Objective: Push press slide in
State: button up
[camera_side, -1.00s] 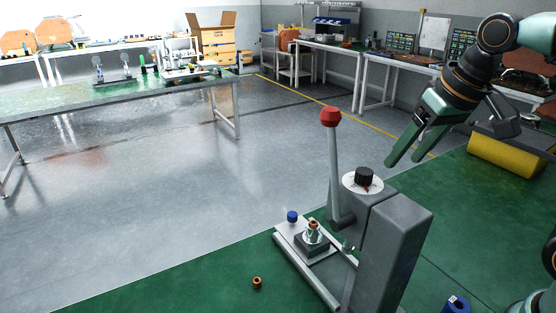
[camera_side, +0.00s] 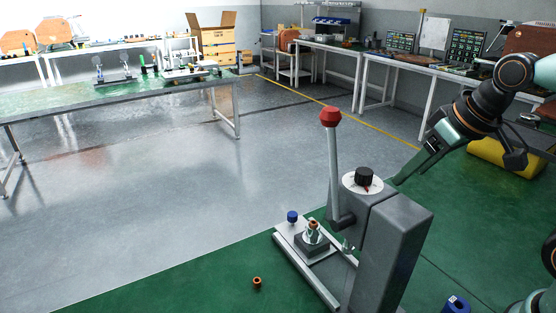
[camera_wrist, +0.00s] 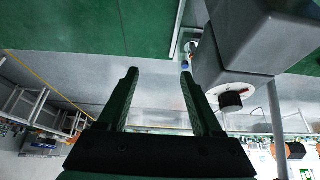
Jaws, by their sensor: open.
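The press has a grey body (camera_side: 400,240), a black dial (camera_side: 364,176) and a lever with a red knob (camera_side: 331,117). Its slide, a grey block (camera_side: 314,245) on a white base with rails (camera_side: 325,288), carries a small metal part with a copper-coloured top (camera_side: 313,231). A blue knob (camera_side: 292,217) stands at the slide's far left end. My gripper (camera_side: 400,181) is behind and right of the press head, apart from the slide, its fingers nearly edge-on. In the wrist view my gripper (camera_wrist: 160,74) is open and empty. The press body (camera_wrist: 255,45) is at upper right there.
A small copper ring (camera_side: 257,282) lies on the green mat left of the press. A blue ring-shaped part (camera_side: 456,304) lies right of it. The upright lever and tall body stand close to my gripper.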

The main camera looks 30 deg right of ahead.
jog(key=shift+c, duration=0.3)
jog(key=w+a+r+g, duration=0.2)
jog(key=w+a+r, duration=0.1)
jog(key=w+r, duration=0.65)
jog(key=n+g, duration=0.2)
jog(key=g, duration=0.2)
send_over(293, 214)
notch_tip(293, 214, down, 5)
notch_tip(293, 214, down, 26)
jog(key=shift+r, duration=0.15)
dwell(0.4)
grip_shut()
dwell(1.4)
